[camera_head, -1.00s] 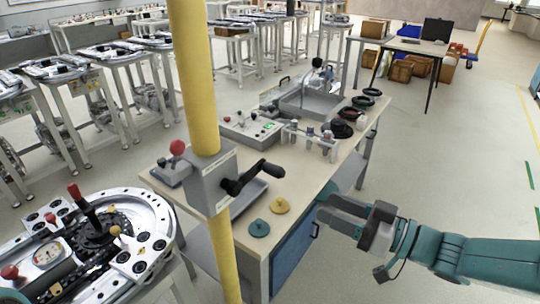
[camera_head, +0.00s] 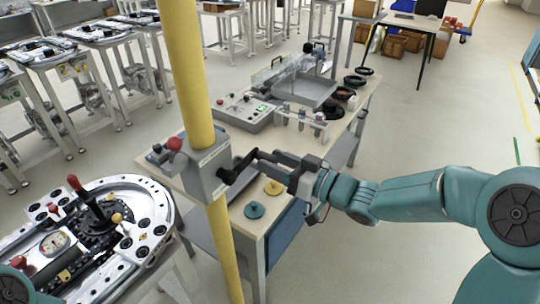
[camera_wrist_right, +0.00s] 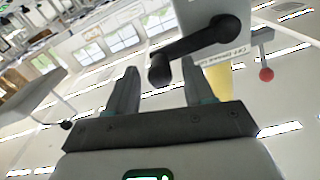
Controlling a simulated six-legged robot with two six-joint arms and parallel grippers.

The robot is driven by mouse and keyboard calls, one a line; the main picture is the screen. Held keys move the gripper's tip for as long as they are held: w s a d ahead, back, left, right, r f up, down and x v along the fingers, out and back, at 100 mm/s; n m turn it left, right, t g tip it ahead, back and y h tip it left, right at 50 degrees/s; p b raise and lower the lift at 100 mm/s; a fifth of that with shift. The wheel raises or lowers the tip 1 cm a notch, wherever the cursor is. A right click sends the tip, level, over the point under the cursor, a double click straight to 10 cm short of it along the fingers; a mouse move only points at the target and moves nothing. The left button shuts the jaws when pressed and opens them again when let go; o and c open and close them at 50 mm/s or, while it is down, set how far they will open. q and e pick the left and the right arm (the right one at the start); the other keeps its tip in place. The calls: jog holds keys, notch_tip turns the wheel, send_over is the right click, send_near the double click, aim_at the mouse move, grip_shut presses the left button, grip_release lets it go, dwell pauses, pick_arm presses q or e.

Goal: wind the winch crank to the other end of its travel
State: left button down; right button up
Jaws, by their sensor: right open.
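The winch is a grey box (camera_head: 207,172) on a yellow post, with a black crank (camera_head: 236,171) on its right side. In the right wrist view the crank arm (camera_wrist_right: 195,43) runs down and left from its hub to a handle (camera_wrist_right: 159,69). My right gripper (camera_head: 268,159) is open, its fingers pointing left at the crank's handle end. In the right wrist view the handle appears between the two open fingertips (camera_wrist_right: 160,72); I cannot tell whether they touch it. In the head view the fingers partly hide the handle. My left gripper is out of view.
A round machine fixture (camera_head: 100,235) stands at lower left. Floor is clear at right.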

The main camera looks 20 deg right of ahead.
jog(key=shift+x, duration=0.95)
jog(key=shift+d, duration=0.1)
grip_shut()
